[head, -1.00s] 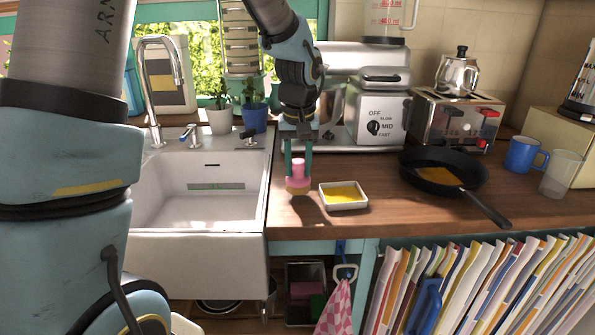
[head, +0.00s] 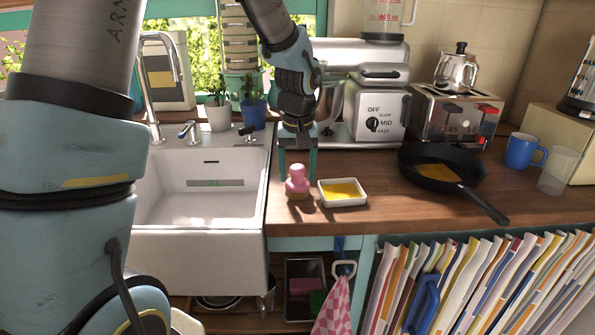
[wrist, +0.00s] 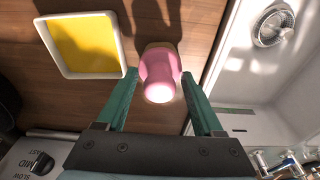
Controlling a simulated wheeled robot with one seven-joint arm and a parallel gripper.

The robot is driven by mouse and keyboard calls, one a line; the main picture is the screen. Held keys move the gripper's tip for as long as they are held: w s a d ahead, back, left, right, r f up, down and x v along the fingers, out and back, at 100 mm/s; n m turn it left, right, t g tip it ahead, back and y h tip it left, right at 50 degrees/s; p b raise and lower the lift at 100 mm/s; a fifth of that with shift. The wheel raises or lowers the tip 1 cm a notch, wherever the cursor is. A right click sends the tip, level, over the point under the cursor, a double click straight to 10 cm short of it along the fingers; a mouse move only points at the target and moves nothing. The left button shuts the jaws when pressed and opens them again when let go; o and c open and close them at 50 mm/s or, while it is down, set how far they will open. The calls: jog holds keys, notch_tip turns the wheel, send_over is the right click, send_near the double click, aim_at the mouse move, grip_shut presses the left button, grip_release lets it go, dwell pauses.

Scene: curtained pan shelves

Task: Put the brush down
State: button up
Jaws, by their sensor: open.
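The brush has a pink knobbed handle and stands upright on the wooden counter between the sink and the white dish. It shows as the pink brush (head: 297,182) in the head view and from above in the wrist view (wrist: 159,76). My gripper (head: 297,162) is open above and around the brush, one green finger on each side. In the wrist view my gripper (wrist: 160,88) shows gaps between the fingers and the handle.
A white square dish of yellow liquid (head: 342,200) stands just right of the brush, close to one finger. The white sink (head: 197,255) is to the left. A black pan (head: 470,165) and a blue mug (head: 520,151) stand farther right. A mixer (head: 382,115) stands behind.

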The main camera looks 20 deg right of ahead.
aim_at(298, 186)
notch_tip(298, 186, up, 12)
jog(key=s+b, duration=0.2)
jog(key=s+a+f, duration=0.1)
jog(key=a+f, duration=0.3)
jog(key=a, duration=0.5)
jog(key=s+a+f+n, duration=0.1)
jog(key=a+f, duration=0.3)
jog(key=a, duration=0.5)
jog(key=s+a+f+n, duration=0.1)
jog(key=a+f, duration=0.4)
jog(key=a, duration=0.5)
jog(key=shift+s, duration=0.65)
jog(key=shift+f, duration=0.1)
